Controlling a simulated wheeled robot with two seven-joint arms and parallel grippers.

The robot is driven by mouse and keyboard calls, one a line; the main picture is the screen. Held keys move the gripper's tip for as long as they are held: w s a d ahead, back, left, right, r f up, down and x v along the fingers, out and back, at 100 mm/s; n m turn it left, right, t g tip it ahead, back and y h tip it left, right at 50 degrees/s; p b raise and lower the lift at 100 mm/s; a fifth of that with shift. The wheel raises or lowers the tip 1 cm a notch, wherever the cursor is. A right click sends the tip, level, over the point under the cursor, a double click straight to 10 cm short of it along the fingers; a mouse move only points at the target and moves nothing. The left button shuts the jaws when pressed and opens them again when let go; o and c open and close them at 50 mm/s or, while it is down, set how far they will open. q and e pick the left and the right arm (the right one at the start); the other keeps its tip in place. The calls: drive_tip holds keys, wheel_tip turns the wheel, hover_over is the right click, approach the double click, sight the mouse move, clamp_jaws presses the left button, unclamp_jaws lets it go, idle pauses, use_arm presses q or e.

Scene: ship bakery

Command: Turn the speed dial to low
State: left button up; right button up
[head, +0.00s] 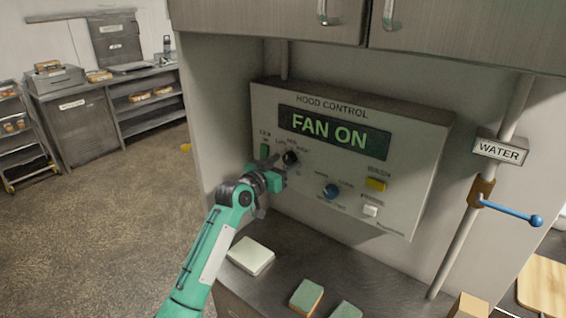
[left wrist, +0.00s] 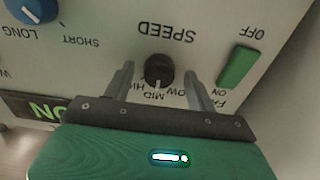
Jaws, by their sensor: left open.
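The speed dial (head: 290,158) is a small black knob on the left part of the grey hood control panel (head: 420,150), whose screen reads "FAN ON". In the left wrist view the dial (left wrist: 158,70) appears upside down under the word SPEED, with LOW, MID and HIGH marks around it. A pale mark on the dial seems to face MID, but it is small. My left gripper (head: 275,172) is at the panel; in the left wrist view its open fingers (left wrist: 158,75) stand on either side of the dial, with gaps showing. My right gripper is not in view.
A green fan switch (left wrist: 238,68) is close beside the dial. A blue knob (head: 331,191), yellow button (head: 376,184) and white switch (head: 370,211) are farther right. Below, a pale block (head: 250,255) and green-topped blocks (head: 306,297) lie on the counter. A blue-handled water valve (head: 510,213) is right.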

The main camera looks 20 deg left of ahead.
use_arm(q)
drive_tip(key=c, duration=1)
drive_tip(key=shift+n, duration=0.3)
drive_tip(key=n+p, duration=0.2)
drive_tip(key=n, duration=0.2)
drive_tip(key=shift+r, duration=0.1)
drive_tip(key=n+p, duration=0.1)
drive_tip(key=n, duration=0.2)
drive_tip(key=shift+d+n, duration=0.1)
drive_tip(key=shift+n, duration=0.3)
drive_tip(key=shift+n+p, duration=0.3)
